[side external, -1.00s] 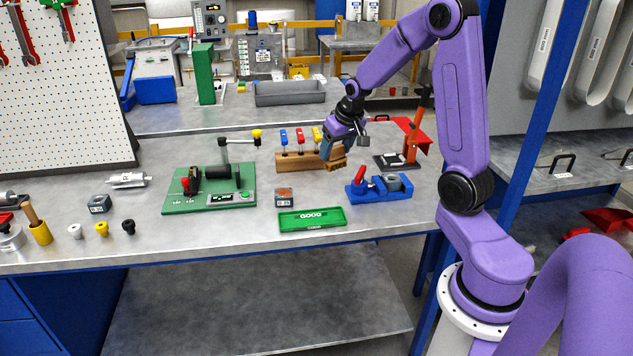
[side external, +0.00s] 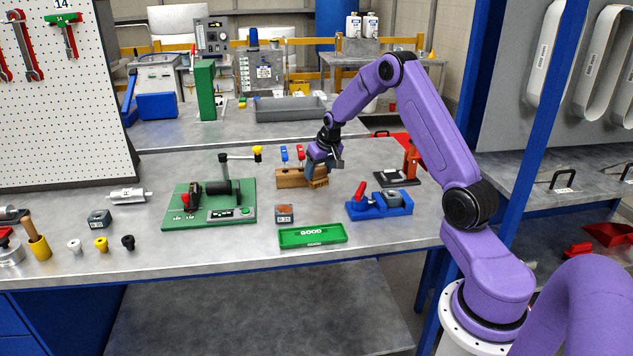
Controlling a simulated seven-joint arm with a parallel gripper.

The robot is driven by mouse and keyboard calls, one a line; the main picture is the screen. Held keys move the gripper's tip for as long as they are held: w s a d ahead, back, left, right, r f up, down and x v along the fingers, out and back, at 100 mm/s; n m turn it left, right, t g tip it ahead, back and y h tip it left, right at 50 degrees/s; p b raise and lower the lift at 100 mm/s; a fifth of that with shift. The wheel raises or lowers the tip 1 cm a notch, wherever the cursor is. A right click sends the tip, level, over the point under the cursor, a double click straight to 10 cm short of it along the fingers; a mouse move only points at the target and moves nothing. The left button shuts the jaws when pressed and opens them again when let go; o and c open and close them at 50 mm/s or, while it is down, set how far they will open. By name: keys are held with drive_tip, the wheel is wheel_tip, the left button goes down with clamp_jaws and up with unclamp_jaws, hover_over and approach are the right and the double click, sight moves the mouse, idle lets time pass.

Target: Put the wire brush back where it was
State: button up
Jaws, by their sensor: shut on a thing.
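The wire brush (side external: 319,183) is a small tan block with brownish bristles. It is at the tip of my gripper (side external: 316,174), in front of the right end of the wooden tool rack (side external: 290,180). My gripper is shut on the brush and hides its upper part. I cannot tell whether the brush touches the table or the rack. The rack holds tools with blue and red handles; its right end is hidden behind my gripper and the brush.
A green board (side external: 247,190) with a grey post and yellow-tipped arm stands left. A small grey block (side external: 284,214), a green GOOD tray (side external: 313,235) and a blue vise (side external: 380,207) are in front. An orange stand (side external: 411,160) is right. Bare tabletop lies between rack and vise.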

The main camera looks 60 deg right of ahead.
drive_tip(key=shift+w+d+f, duration=0.25)
drive_tip(key=shift+w+f, duration=0.15)
drive_tip(key=shift+f, duration=0.15)
drive_tip(key=shift+w+d+f, duration=0.2)
drive_tip(key=shift+w+f, duration=0.2)
drive_tip(key=shift+f, duration=1.6)
drive_tip(key=shift+f, duration=0.15)
drive_tip(key=o, duration=0.9)
drive_tip(key=shift+o, duration=0.2)
